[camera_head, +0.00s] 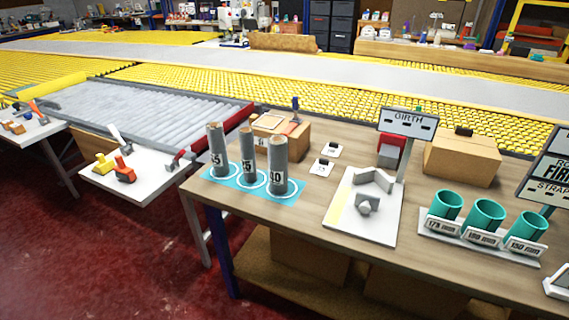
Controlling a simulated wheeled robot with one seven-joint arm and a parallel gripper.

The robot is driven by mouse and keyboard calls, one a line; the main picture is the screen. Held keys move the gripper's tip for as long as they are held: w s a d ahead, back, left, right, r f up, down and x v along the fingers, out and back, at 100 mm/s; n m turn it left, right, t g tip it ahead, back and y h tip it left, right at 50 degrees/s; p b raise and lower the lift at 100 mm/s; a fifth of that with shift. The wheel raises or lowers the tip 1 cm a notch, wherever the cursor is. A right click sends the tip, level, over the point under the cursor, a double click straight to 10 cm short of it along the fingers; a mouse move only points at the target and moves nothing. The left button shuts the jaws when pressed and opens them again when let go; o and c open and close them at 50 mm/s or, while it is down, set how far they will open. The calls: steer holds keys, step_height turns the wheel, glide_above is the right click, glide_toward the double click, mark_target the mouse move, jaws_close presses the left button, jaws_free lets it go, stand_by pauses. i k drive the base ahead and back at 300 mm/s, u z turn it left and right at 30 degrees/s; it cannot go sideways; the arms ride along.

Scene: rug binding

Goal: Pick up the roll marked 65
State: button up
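Three grey rolls stand upright in a row on a blue mat (233,185) at the left end of the wooden table. The left roll (215,142) has a number that ends in 5; its first digit is too small to read surely, perhaps 65. The middle roll (247,146) also has a number that seems to end in 5, its first digit unclear. The right roll (277,157) is marked 40. White rings on the mat circle the roll bases. My gripper is not in view, and nothing is seen touching the rolls.
Behind the rolls is an open cardboard box (288,138). To the right are a white board with a grey V-shaped block (367,203), a GIRTH sign (407,123) and several teal cups (489,216). A small white table (148,184) stands left. Red floor in front is clear.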

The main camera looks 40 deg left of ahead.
mark_target(215, 130)
steer(key=z, duration=0.75)
steer(key=k, duration=1.85)
steer(key=u, duration=1.7)
steer(key=i, duration=1)
steer(key=z, duration=0.05)
